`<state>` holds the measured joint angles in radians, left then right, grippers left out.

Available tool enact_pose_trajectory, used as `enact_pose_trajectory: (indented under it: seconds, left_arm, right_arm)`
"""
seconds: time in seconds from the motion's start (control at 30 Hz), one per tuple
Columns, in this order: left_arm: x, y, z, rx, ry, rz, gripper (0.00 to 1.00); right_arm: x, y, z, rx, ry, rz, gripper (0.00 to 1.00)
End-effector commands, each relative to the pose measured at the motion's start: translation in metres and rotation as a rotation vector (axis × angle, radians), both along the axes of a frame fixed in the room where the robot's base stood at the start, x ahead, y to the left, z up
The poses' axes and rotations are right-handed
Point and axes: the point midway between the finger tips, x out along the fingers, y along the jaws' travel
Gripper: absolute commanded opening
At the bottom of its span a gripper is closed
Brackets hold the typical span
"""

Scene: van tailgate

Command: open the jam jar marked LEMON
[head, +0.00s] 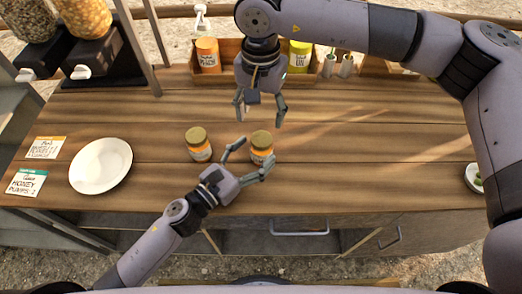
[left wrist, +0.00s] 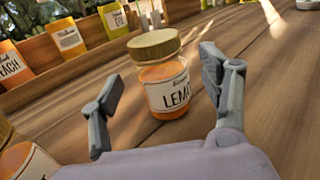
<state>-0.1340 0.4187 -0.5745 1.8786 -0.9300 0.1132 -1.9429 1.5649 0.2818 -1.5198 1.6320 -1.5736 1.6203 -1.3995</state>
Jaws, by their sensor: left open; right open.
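The jam jar marked LEMON (head: 262,143) stands upright on the wooden counter with its gold lid on. In the left wrist view the jar (left wrist: 165,88) shows its label, partly readable as "LEM", and orange contents. My left gripper (head: 253,157) is open and low in front of the jar, its fingers spread to either side of it; I see no finger closed on the glass. My right gripper (head: 260,117) is open and empty, fingers pointing down, behind and above the jar in the head view. Its height over the counter is hard to judge.
A second gold-lidded jar (head: 198,146) stands left of the LEMON jar, close to my left gripper. A white plate (head: 101,165) and two cards lie further left. A wooden rack (head: 225,76) with labelled jars runs along the back. The counter to the right is mostly clear.

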Motion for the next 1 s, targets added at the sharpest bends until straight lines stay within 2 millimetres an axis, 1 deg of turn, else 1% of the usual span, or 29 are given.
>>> enact_pose_trajectory:
  seconds: [0.1,0.2,0.53,1.0]
  left_arm:
    - [0.010,-0.009,0.000,-0.001,-0.001,0.001,0.70]
    - [0.014,-0.014,0.000,-0.001,-0.001,0.000,0.70]
    - [0.017,-0.016,0.000,0.000,0.000,0.000,0.70]
    - [0.016,-0.015,0.000,0.000,0.000,0.000,0.39]
  right_arm:
    - [0.000,0.000,0.000,0.000,0.000,-0.001,0.58]
    - [0.000,0.000,0.000,0.000,0.000,-0.001,0.58]
    - [0.000,0.000,0.000,0.000,0.000,-0.001,0.58]
    - [0.000,0.000,0.000,0.000,0.000,-0.001,0.58]
